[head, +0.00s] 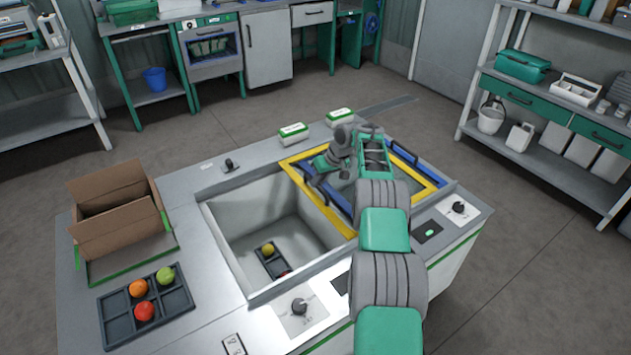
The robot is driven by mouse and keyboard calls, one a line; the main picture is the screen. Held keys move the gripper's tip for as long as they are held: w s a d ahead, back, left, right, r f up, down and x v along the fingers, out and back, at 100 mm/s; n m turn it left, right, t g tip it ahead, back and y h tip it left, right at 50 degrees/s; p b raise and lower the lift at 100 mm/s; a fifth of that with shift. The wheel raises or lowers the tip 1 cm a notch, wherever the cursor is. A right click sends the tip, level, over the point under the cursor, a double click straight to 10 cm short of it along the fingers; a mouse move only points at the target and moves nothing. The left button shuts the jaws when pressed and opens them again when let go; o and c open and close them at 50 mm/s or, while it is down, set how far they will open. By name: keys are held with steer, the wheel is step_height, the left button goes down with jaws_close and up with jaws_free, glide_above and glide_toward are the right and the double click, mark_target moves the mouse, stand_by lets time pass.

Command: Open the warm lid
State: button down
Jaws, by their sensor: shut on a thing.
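The bench has a lid with a yellow frame (334,220), most likely the warm lid. It lies over the right part of the bench top, on or beside a blue-edged lid (429,174). The left well (225,218) is uncovered; a dark tray (271,264) inside it holds a yellow tomato (268,249) and a partly hidden red one. My gripper (317,182) is at the left side of the yellow frame, shut on what looks like its handle; the fingers and arm hide most of the contact.
A cardboard box (112,206) stands at the bench's left. A dark tray (118,324) before it holds orange, red and green tomatoes. Knobs (299,306) and (458,207) sit on panels. Two white-and-green packs (293,133) stand along the back edge. Floor around is clear.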

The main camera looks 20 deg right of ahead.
steer(key=c, duration=1.4)
jaws_free()
steer(key=v, duration=0.7)
steer(key=shift+r, duration=0.4)
